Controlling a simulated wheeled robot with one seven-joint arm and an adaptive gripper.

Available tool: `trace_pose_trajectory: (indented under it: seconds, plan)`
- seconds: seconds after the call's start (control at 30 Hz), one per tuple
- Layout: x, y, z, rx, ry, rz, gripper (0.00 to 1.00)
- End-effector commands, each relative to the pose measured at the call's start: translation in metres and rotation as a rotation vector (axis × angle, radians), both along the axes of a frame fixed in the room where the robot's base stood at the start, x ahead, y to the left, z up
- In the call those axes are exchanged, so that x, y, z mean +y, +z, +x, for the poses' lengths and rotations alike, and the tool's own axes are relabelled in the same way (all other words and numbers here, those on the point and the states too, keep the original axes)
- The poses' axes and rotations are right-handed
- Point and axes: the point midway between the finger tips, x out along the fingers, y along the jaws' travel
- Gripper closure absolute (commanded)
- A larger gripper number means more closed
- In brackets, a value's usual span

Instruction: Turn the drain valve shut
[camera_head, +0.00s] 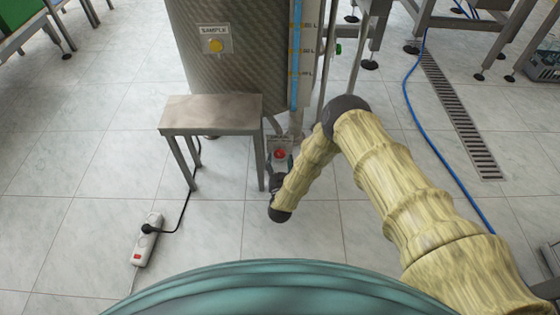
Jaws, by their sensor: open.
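A small red part (280,154), which looks like the drain valve's handle, shows low at the foot of a tall metal tank (232,75). A pale plate or body lies around it, and its exact turn is too small to tell. My gripper (280,165) is open at the end of my bent arm, close to the red part. Its dark fingers appear on either side of the red part in the picture. I cannot tell whether they touch it. My wrist hides part of the floor below.
A small metal stool (212,112) stands just left of the red part. A power strip (146,240) with a black cable lies on the floor at left. A blue hose (410,95) and a floor drain grate (460,115) run at right. The tank has a yellow sample button (216,46).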

Motion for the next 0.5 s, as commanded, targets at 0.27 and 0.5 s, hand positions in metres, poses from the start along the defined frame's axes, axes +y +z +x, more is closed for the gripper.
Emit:
trace_pose_trajectory:
  seconds: [0.27,0.5]
  plan:
    - [0.000,0.000,0.016,0.001,0.000,0.001,0.36]
    - [0.000,0.000,0.016,0.001,0.000,0.000,0.36]
